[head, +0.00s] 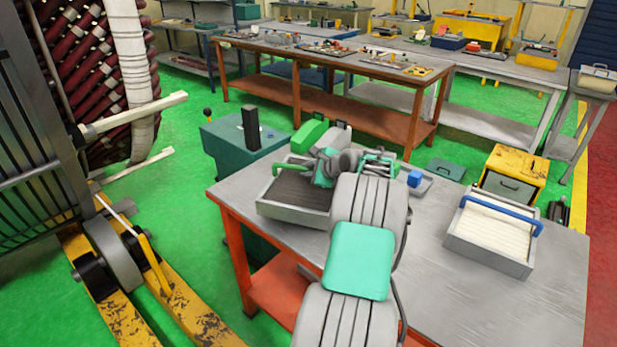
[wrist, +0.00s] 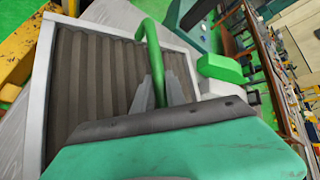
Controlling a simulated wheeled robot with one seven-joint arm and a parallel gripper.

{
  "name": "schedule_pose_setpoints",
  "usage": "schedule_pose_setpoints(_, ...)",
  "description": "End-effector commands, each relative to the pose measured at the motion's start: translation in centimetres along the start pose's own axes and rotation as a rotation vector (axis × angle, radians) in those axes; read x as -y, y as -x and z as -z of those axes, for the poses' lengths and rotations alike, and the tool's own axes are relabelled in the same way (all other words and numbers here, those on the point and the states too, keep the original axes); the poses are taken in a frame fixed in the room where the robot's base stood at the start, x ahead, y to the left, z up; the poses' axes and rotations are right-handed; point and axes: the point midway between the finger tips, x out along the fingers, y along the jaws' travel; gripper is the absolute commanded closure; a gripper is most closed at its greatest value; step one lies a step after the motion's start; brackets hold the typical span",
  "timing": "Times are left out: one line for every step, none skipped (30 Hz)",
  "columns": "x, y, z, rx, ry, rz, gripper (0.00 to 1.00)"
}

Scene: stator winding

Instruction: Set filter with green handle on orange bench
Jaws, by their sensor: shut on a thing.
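The filter with green handle (head: 294,203) has a light grey frame and dark brown pleats. In the head view it is at the back left of the near orange bench (head: 430,275), which has a grey top. I cannot tell whether it touches the top. In the wrist view the filter (wrist: 88,95) fills the left and middle. Its green handle (wrist: 149,42) runs between the fingers of my gripper (wrist: 160,92), which is shut on it. In the head view my arm hides part of the filter and most of my gripper.
A white filter with a blue handle (head: 492,230) stands at the right of the near bench. A small grey tray with a blue item (head: 415,179) is behind my arm. A teal cabinet (head: 243,150) stands behind the bench. Another orange-legged bench (head: 330,70) holds small parts.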

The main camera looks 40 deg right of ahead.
Motion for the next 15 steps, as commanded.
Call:
schedule_pose_setpoints(0.3,-0.2,0.0,0.002,0.004,0.005,1.0)
schedule_pose_setpoints(0.3,-0.4,0.1,0.002,0.004,0.005,1.0)
schedule_pose_setpoints(0.2,-0.8,0.3,0.002,0.004,0.004,1.0)
schedule_pose_setpoints(0.2,-1.1,0.5,0.002,0.003,0.004,1.0)
schedule_pose_setpoints(0.0,-1.3,0.7,0.002,0.003,0.004,1.0)
schedule_pose_setpoints(-0.4,-1.6,1.0,0.002,0.0,0.003,1.0)
schedule_pose_setpoints(-0.8,-1.9,1.2,0.002,0.0,0.002,1.0)
schedule_pose_setpoints(-1.2,-2.1,1.5,0.001,0.0,0.002,1.0)
schedule_pose_setpoints(-1.5,-2.4,1.8,0.001,0.001,0.004,1.0)
schedule_pose_setpoints(-1.6,-2.5,1.9,0.001,0.002,0.005,1.0)
schedule_pose_setpoints(-1.7,-2.6,2.0,0.001,0.003,0.006,1.0)
schedule_pose_setpoints(-1.7,-2.7,2.1,0.001,0.004,0.007,1.0)
schedule_pose_setpoints(-1.7,-2.7,2.1,0.001,0.004,0.007,1.0)
schedule_pose_setpoints(-1.8,-2.7,2.1,0.001,0.004,0.007,1.0)
schedule_pose_setpoints(-1.8,-2.7,2.1,0.001,0.004,0.006,1.0)
